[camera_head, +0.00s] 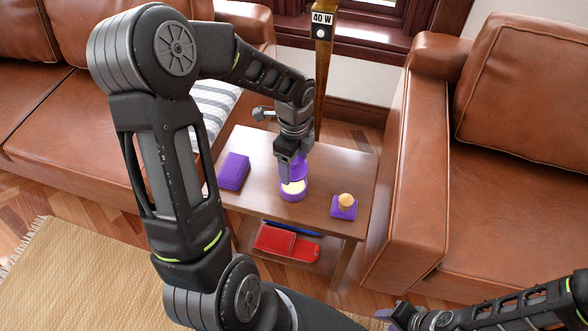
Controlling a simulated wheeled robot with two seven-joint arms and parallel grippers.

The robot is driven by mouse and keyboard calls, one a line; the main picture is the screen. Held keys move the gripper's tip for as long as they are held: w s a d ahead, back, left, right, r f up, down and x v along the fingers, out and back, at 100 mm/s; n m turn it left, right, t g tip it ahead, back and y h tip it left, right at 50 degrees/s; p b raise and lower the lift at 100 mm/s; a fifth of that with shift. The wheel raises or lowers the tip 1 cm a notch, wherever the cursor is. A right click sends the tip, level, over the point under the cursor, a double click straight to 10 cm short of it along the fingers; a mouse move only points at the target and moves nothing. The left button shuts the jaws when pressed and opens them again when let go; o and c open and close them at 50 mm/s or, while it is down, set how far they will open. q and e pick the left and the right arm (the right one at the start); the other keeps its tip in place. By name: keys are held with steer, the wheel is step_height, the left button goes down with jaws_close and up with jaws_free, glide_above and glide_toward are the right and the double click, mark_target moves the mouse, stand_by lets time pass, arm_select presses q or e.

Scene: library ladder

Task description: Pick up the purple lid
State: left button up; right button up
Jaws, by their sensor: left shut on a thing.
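The purple lid (301,166) is in the jaws of my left gripper (291,175), which reaches down over the small side table. The lid looks tilted and partly hidden by the gripper's fingers. Just below it stands a round purple container (292,196) with a pale cream top showing. I cannot tell whether the lid still touches the container. My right gripper (388,317) is low at the bottom right, away from the table, and its jaws are not clear.
On the wooden table (262,143) lie a purple box (233,171) and a purple square with an orange-tan knob (344,207). Red items (287,242) lie on the lower shelf. Brown leather sofas flank the table, and a wooden post (322,80) stands behind it.

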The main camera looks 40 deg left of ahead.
arm_select(q)
step_height(320, 180, up, 4)
steer(key=shift+f, duration=0.2)
stand_by(0.5)
